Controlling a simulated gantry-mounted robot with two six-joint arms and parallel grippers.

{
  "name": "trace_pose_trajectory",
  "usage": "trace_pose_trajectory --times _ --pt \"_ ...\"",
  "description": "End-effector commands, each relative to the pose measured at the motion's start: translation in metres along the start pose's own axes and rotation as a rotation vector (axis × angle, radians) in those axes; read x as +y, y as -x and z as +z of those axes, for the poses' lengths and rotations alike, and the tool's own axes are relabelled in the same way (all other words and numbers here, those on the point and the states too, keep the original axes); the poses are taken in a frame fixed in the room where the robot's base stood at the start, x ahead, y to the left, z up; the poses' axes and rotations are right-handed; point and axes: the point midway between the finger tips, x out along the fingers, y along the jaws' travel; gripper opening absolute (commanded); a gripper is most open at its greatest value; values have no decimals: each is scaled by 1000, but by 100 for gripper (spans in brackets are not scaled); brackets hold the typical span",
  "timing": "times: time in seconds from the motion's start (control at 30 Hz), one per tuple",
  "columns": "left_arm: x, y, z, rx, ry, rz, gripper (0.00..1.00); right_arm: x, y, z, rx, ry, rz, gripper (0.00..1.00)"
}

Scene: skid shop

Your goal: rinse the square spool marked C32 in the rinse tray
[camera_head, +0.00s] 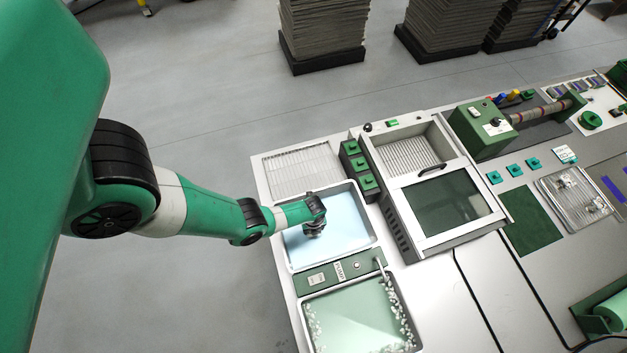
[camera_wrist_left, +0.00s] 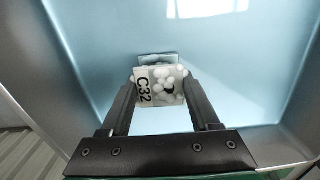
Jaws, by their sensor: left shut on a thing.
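The square spool marked C32 (camera_wrist_left: 158,70) is a pale, clear-looking block with a black C32 label and white round blobs on its face. My left gripper (camera_wrist_left: 160,84) is shut on it, one finger on each side. In the head view the left gripper (camera_head: 314,231) points down over the pale blue tray (camera_head: 345,208), and the spool is not clearly seen there. The wrist view shows the tray's smooth blue inside (camera_wrist_left: 235,60) around the spool. I cannot tell whether the spool touches the liquid. My right gripper is out of view.
A pump panel (camera_head: 340,272) separates the blue tray from a green tray (camera_head: 355,318) with white bubbles along its sides. A ribbed drain board (camera_head: 300,172) lies behind. Green-buttoned controls (camera_head: 358,163) and a glass-fronted unit (camera_head: 446,203) stand to the right.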

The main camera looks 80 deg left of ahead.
Motion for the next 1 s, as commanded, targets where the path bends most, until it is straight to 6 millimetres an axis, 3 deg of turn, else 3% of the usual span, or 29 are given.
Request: trace_pose_trajectory --times 1.0 --pt "0 -6 0 0 0 0 22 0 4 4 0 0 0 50"
